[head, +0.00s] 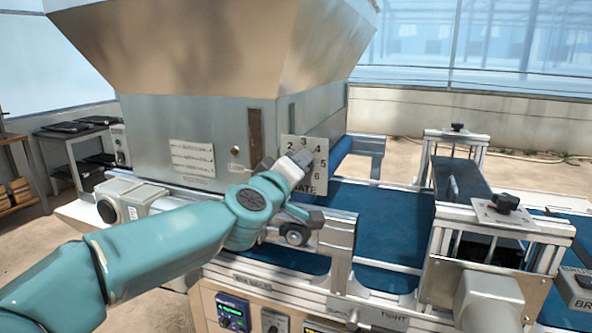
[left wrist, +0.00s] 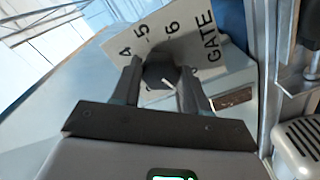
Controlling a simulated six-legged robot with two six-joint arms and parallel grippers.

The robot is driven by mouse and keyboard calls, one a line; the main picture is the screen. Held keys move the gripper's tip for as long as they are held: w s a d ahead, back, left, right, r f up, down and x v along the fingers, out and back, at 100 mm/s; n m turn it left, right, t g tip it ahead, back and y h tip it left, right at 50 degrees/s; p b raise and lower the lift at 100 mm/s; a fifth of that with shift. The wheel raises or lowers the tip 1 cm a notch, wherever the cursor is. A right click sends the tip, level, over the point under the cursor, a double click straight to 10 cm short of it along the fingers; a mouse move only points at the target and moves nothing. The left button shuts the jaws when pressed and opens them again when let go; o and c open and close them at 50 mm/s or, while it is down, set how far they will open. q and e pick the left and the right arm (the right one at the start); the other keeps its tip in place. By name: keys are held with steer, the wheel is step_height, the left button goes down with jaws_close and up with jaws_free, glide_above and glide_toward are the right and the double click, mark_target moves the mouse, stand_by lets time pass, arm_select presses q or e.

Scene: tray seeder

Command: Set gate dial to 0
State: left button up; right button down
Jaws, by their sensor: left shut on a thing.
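The gate dial plate (head: 319,184) is a pale plate on the hopper's front, with the numbers 2 to 6 and the word GATE readable. In the left wrist view the plate (left wrist: 188,25) shows 4, 5, 6 and GATE, tilted. My left gripper (head: 300,160) is at the dial. In the left wrist view its two fingers are shut on the dark gate knob (left wrist: 160,72), one on each side. A thin white mark shows on the knob, but I cannot tell which number it points at. The 0 is not readable. My right gripper is not in view.
The metal hopper (head: 205,120) stands behind the dial. A blue conveyor belt (head: 385,222) with metal side rails runs below and right. A frame with a black knob (head: 505,202) stands at the right. Control boxes (head: 233,312) sit low in front.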

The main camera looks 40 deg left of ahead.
arm_select(q)
steer(key=n+b, duration=0.1)
steer(key=n, duration=0.4)
steer(key=shift+f, duration=0.1)
stand_by(0.6)
steer(key=o, duration=1.1)
steer(key=shift+c, duration=0.2)
steer(key=p+v, duration=0.3)
steer(key=v, duration=1.3)
steer(key=shift+s, duration=0.15)
